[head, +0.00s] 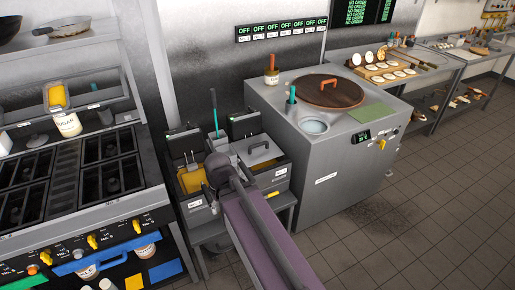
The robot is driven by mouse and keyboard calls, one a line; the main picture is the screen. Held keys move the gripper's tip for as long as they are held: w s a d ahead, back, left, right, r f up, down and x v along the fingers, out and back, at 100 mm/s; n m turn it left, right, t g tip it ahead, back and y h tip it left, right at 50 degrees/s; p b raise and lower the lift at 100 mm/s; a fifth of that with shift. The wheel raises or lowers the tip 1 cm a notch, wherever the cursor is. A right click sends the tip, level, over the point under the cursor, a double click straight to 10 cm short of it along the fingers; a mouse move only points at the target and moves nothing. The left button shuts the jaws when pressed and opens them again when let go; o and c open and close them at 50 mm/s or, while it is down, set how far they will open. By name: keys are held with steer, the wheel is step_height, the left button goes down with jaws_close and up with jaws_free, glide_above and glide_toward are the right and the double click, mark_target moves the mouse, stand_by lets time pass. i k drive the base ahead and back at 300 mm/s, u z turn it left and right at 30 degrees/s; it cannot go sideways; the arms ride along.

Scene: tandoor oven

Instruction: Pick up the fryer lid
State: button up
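The fryer lid (264,156) is a flat grey cover with a dark raised handle. It lies on the right-hand well of the small double fryer (278,176), in the middle of the head view. The left-hand well (190,180) is uncovered and shows yellow oil. My arm, with its purple link, rises from the bottom of the picture and crosses in front of the fryer. Its grey joint shows just left of the lid. My gripper's fingers do not show, so I cannot see whether they are open or shut.
Right of the fryer stands a grey tandoor cabinet (330,195) with a round brown lid (329,92). On the left is a black-grated stove (70,180). A teal-handled tool (214,110) stands upright behind the fryer. Tiled floor (440,220) is clear at the right.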

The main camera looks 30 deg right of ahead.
mark_target(260, 148)
steer(key=z, duration=0.9)
steer(key=i, duration=0.85)
steer(key=u, duration=0.3)
